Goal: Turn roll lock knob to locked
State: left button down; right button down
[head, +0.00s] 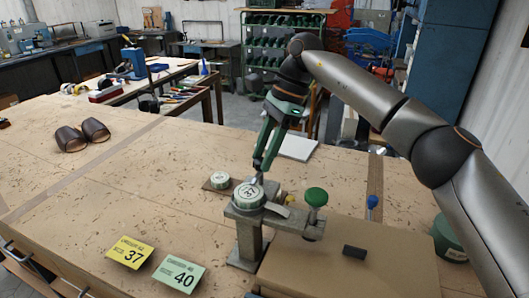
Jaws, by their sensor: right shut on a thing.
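A metal fixture (249,240) stands at the front middle of the bench. On its top is a round pale dial-like part with dark markings (248,194), which I take for the roll lock knob. My right gripper (260,172) reaches down from above, its green fingers closed at the back edge of this part. It is shut on a small grey piece there, probably the knob's lever; the fingertips partly hide it. I cannot read the knob's setting. A green round knob (315,197) stands on the fixture's right side. My left gripper is out of view.
A similar round part (219,177) sits on a small brown plate behind the fixture. A yellow card (131,252) and a green card (179,273) lie at front left. A dark block (354,252) lies right.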

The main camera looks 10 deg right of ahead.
jog(key=c, duration=0.5)
grip_release()
jog(key=shift+v, duration=3.8)
